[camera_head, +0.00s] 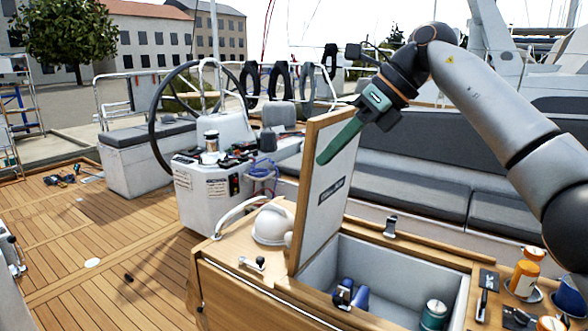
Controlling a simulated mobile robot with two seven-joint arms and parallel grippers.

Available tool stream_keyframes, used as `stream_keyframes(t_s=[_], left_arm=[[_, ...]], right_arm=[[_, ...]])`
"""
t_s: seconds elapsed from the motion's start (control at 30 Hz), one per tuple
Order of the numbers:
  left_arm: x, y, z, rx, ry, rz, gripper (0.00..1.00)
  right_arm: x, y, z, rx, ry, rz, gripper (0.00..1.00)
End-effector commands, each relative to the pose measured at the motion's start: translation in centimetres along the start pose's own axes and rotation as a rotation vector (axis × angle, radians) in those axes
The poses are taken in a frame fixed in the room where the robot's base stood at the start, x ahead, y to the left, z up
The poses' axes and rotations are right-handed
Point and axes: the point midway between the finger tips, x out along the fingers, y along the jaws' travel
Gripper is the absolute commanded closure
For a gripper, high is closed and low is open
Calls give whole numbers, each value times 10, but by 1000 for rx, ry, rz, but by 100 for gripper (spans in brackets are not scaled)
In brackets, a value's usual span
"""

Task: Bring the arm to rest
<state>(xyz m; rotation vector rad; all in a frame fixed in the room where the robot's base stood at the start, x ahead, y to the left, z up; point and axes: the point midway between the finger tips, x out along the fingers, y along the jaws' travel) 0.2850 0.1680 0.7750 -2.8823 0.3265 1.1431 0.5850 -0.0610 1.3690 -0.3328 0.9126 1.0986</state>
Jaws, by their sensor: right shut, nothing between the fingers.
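My right arm (490,105) comes in from the right and bends at a raised elbow. Its right gripper (324,158) is shut and empty, with green fingers together and pointing down to the left. In the picture the fingers lie across the upper part of a raised locker lid (323,190). I cannot tell whether they touch it. My left gripper is not in view.
The lid stands upright over an open locker (400,280) holding a blue item (352,295) and a teal-and-white can (434,314). Orange bottles (523,278) stand to its right. A steering wheel (155,125) and pedestal (205,195) are left. Wooden deck (70,230) is mostly clear.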

Motion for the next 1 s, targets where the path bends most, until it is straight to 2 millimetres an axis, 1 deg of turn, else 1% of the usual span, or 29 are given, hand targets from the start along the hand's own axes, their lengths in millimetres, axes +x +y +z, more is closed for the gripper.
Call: stream_keyframes(t_s=[0.03,0.07,0.1,0.17,0.2,0.3,0.4,0.5,0.6,0.67,0.77,0.87,0.97,1.0], left_arm=[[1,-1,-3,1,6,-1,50],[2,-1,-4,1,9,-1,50],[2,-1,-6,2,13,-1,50],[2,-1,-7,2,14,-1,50],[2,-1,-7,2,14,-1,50],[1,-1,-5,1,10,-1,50],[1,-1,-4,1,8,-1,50],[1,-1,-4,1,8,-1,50],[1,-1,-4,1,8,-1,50],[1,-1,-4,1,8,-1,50],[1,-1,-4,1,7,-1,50],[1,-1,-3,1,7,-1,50],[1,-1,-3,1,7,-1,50],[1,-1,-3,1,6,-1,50]], right_arm=[[26,2,-1,13,-31,61,100],[39,4,-1,21,-54,96,100],[57,7,0,36,-88,145,100],[84,13,0,68,-144,224,100],[102,18,0,97,-185,279,100],[139,30,-2,186,-293,416,100],[168,41,-6,302,-402,546,100],[189,48,-11,442,-511,667,100],[205,50,-21,605,-617,775,100],[213,48,-28,711,-680,834,100],[225,40,-46,904,-781,918,100],[236,29,-69,1114,-874,987,100],[248,14,-100,1335,-962,1036,100],[254,9,-115,1428,-994,1050,100]])
